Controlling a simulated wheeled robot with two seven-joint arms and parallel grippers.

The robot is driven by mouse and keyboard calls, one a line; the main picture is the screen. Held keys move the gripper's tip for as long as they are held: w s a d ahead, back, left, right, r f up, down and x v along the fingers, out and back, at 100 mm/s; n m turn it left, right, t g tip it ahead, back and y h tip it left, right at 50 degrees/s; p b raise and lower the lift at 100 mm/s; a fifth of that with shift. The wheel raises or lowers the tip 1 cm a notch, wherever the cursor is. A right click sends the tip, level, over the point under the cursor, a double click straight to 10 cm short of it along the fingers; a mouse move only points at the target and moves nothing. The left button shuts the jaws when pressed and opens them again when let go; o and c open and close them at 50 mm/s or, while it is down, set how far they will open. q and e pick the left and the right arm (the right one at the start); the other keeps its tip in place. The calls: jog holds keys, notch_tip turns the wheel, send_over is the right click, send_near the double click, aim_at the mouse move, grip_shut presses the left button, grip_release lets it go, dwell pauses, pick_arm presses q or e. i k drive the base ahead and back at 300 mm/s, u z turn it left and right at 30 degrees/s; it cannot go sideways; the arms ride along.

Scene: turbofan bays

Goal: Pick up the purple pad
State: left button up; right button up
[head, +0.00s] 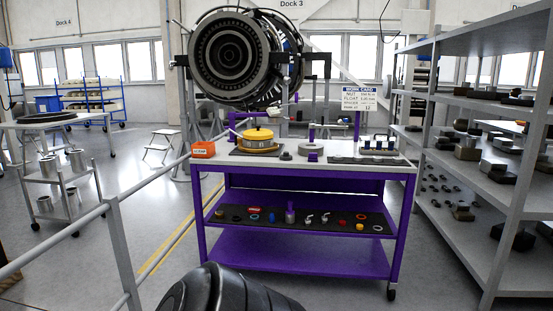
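A purple workbench (303,238) with a pale top stands ahead in the head view. On its top, a small purple piece (313,158) shows at the foot of a pale round part; it may be the purple pad, but it is too small to be sure. Another small purple item (290,215) stands upright on the black mat (342,222) of the middle shelf. Neither of my grippers is in view, so nothing is seen held.
A grey railing (120,245) runs at left; shelves (480,210) stand right. Floor before the bench is partly clear.

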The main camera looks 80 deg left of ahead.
aim_at(313, 157)
jog(key=u, duration=1.9)
jog(key=i, duration=2.1)
jog(key=u, duration=0.05)
